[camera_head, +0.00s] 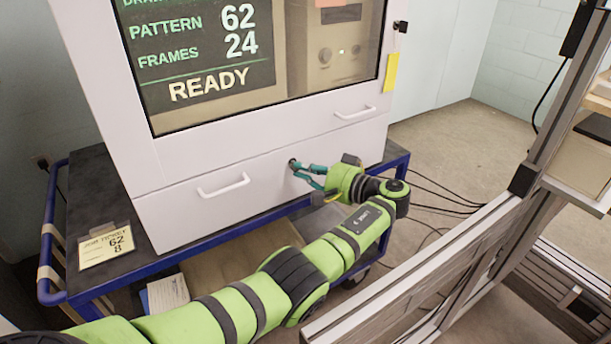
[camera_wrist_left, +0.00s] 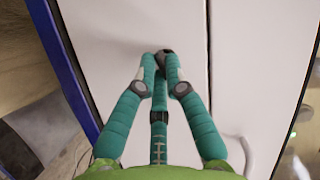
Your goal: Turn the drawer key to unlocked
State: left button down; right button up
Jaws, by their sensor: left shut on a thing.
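The drawer (camera_head: 250,192) is the white lower front of the cabinet, with a white bar handle (camera_head: 223,186) at its left part. A small dark key or lock (camera_head: 292,163) sits at the drawer's upper edge, right of that handle. My left gripper (camera_head: 297,168) reaches it from the right with its teal fingers. In the left wrist view the fingertips are shut around the dark key (camera_wrist_left: 165,55). The fingers hide most of the key, so I cannot tell its turn angle. The drawer is closed. My right gripper is not in view.
A second handle (camera_head: 355,113) is on the cabinet right of the key. The cabinet stands on a blue-framed cart (camera_head: 53,230) with a job ticket card (camera_head: 106,246). A metal frame (camera_head: 470,240) stands at the right, close to my left arm. Cables lie on the floor.

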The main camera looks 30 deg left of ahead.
pick_arm(q)
jog(key=shift+f+m+y+b, duration=0.15)
jog(key=shift+m+y+b, duration=0.25)
jog(key=shift+m, duration=1)
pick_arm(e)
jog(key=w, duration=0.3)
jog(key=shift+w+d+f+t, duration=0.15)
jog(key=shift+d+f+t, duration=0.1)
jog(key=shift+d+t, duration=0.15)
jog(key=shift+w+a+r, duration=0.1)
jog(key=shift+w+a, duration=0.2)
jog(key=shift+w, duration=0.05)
pick_arm(q)
jog(key=c, duration=1.3)
grip_release()
notch_tip(320, 180, up, 10)
jog(key=shift+r, duration=0.1)
